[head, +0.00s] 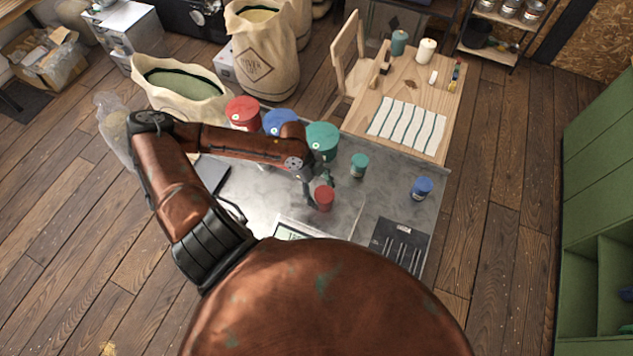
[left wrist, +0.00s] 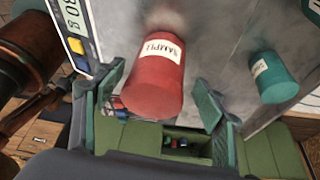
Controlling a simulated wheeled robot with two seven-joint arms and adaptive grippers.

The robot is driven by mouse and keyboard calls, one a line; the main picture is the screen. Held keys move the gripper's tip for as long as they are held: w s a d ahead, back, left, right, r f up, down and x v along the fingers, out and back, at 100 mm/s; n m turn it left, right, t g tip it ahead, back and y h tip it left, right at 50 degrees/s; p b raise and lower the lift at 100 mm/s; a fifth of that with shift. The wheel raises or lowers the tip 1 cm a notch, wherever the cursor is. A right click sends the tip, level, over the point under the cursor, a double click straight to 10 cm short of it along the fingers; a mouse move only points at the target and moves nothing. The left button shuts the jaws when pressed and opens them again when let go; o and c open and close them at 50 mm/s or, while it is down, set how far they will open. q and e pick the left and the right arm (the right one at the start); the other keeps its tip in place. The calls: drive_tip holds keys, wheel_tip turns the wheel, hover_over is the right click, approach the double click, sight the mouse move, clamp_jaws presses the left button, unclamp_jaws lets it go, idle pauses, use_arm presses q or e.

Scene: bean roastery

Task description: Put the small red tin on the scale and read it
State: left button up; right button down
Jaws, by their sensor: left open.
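The small red tin (head: 324,199) stands on the pale metal plate of the scale, beside its display (head: 292,232). In the left wrist view the tin (left wrist: 155,76) shows a white SAMPLE label. The display also shows in the left wrist view (left wrist: 73,14); it is lit with digits, but cut off and too small to read surely. My left gripper (head: 317,183) is open at the tin. In the left wrist view its fingers (left wrist: 158,106) are on either side of the tin, with gaps visible. My right gripper is not in view.
Large red (head: 243,112), blue (head: 280,121) and teal (head: 322,139) tins line the table's back edge. A small teal tin (head: 359,165) and a small blue tin (head: 422,187) stand to the right.

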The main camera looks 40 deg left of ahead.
use_arm(q)
drive_tip(key=v, duration=1)
drive_tip(key=shift+r+b, duration=0.25)
drive_tip(key=shift+b, duration=0.05)
